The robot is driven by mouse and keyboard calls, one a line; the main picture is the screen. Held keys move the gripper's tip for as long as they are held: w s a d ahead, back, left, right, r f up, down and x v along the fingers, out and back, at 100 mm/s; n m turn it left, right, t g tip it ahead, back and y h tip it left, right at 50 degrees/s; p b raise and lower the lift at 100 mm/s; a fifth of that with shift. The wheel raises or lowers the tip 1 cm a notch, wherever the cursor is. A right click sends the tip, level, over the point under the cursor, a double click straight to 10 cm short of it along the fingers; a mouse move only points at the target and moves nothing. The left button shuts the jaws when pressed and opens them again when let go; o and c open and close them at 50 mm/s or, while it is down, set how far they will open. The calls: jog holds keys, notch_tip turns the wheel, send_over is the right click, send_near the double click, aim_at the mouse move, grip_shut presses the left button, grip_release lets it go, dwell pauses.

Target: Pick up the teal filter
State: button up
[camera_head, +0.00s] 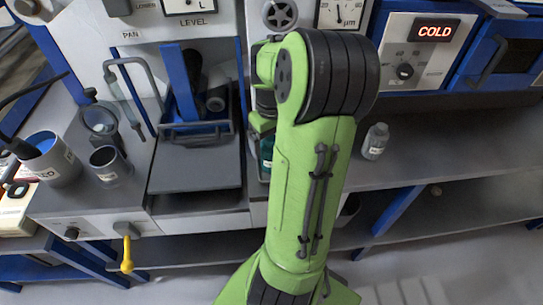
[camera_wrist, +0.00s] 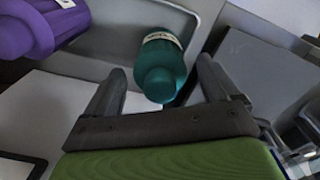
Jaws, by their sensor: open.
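The teal filter (camera_wrist: 160,66) is a rounded teal cylinder with a pale label band and a narrower end. In the wrist view it stands in front of my gripper (camera_wrist: 166,92), between the two dark fingers. My gripper is open, and I see no clear contact between the fingers and the filter. In the head view a small part of the teal filter (camera_head: 266,152) shows just left of my green arm. My arm hides most of it and the gripper there.
A purple cylinder (camera_wrist: 38,25) is left of the teal filter in the wrist view. In the head view, a dark tray (camera_head: 195,177), a grey cup (camera_head: 110,166) and a larger labelled container (camera_head: 50,158) are to the left. A small jar (camera_head: 375,140) stands right of my arm.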

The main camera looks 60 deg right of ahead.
jog(key=c, duration=1.1)
